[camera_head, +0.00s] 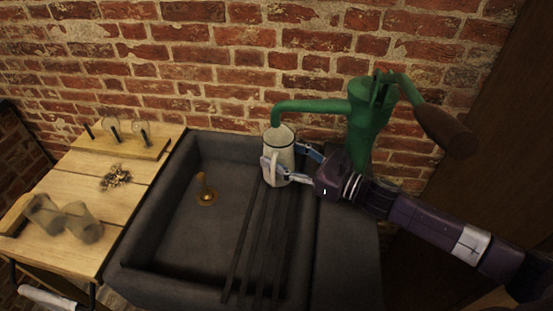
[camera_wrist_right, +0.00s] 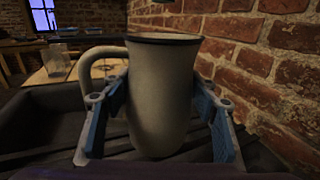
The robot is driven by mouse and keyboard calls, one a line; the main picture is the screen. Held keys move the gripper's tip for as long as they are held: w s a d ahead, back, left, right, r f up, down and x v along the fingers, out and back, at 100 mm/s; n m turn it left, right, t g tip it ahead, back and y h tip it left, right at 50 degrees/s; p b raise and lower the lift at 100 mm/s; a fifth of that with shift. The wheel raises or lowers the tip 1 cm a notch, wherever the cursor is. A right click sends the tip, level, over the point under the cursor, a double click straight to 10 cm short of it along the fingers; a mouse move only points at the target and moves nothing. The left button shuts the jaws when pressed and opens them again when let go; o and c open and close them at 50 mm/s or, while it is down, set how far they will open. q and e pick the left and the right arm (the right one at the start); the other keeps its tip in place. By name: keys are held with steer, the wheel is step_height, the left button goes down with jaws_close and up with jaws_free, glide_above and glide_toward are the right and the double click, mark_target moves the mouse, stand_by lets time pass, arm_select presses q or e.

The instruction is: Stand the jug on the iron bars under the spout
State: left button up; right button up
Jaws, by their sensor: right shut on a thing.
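The jug (camera_head: 280,150) is cream with a dark rim and a side handle. It is upright beneath the spout (camera_head: 276,118) of the green pump (camera_head: 366,115), over the far end of the iron bars (camera_head: 262,235). My right gripper (camera_head: 282,163) is shut on the jug, one finger on each side. In the right wrist view the jug (camera_wrist_right: 160,95) stands between the blue fingers, its handle to the left. Whether its base touches the bars (camera_wrist_right: 200,150) I cannot tell. My left gripper is not in view.
The dark stone sink (camera_head: 170,225) has a brass drain fitting (camera_head: 205,190). A wooden table (camera_head: 75,205) on the left holds two glass jars (camera_head: 83,222), small metal pieces (camera_head: 115,177) and a board with bulbs (camera_head: 120,140). The brick wall (camera_head: 200,60) is close behind the jug.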

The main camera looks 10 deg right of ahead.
steer(key=shift+w+a+r, duration=0.15)
steer(key=shift+w+a, duration=0.15)
steer(key=shift+a, duration=0.05)
steer(key=shift+f, duration=0.2)
step_height(320, 180, down, 4)
steer(key=shift+r+b, duration=0.25)
steer(key=shift+b, duration=1)
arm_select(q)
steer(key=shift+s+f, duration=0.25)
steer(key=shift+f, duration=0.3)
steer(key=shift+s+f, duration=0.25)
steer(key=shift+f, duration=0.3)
arm_select(e)
steer(key=shift+r, duration=0.1)
steer(key=o, duration=1.5)
steer(key=shift+c, duration=0.2)
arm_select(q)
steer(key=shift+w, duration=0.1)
arm_select(e)
steer(key=b+v, duration=0.2)
steer(key=v, duration=0.8)
steer(key=shift+s, duration=0.15)
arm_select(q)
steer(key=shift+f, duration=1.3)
arm_select(e)
steer(key=shift+v, duration=0.95)
